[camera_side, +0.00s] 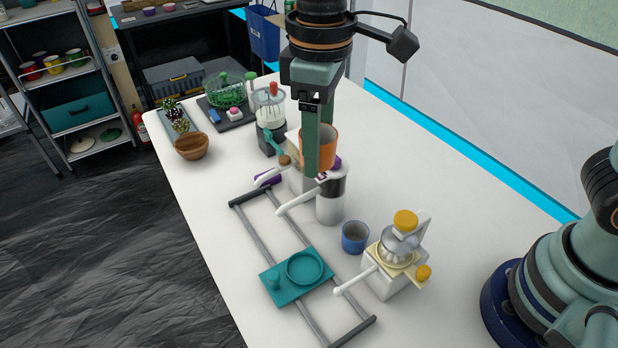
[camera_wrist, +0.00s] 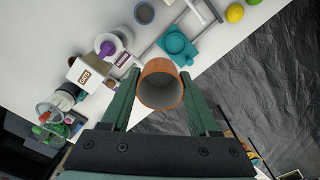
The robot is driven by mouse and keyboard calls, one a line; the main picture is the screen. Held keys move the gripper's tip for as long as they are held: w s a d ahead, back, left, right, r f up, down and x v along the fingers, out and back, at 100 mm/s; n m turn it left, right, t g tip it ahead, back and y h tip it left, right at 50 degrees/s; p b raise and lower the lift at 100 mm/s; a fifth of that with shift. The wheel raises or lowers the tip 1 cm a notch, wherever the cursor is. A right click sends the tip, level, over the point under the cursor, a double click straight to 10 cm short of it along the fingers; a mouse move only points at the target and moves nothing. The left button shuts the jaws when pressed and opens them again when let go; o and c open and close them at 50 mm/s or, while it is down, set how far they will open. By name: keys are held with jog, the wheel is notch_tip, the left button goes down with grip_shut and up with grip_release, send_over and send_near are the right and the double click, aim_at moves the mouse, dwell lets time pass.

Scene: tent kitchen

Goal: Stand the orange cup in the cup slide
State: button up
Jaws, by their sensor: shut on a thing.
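The orange cup (camera_side: 321,147) is held between the fingers of my gripper (camera_side: 317,170), well above the table. It looks upright in the side view. In the wrist view the cup (camera_wrist: 161,92) sits between both fingers, its open mouth showing and its inside empty. The cup slide is a teal carriage (camera_side: 284,293) with a round recess and a small knob, set on two grey rails. The recess is empty. The carriage also shows in the wrist view (camera_wrist: 174,42), beyond the cup. My gripper is behind the slide in the side view, apart from it.
A white dispenser (camera_side: 330,207) stands just under my gripper. A blue cup (camera_side: 355,237) and a white machine with yellow knobs (camera_side: 387,282) stand right of the slide. A wooden bowl (camera_side: 191,146) and a blender (camera_side: 270,107) are farther back.

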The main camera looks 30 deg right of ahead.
jog(key=s+a+f+n, duration=0.1)
jog(key=s+a, duration=0.1)
jog(key=a, duration=0.2)
send_near(304, 270)
jog(key=shift+f, duration=2.75)
jog(key=shift+f, duration=0.3)
jog(key=shift+r, duration=0.45)
jog(key=shift+r, duration=0.35)
jog(key=shift+f, duration=0.25)
dwell(1.3)
jog(key=shift+r, duration=0.25)
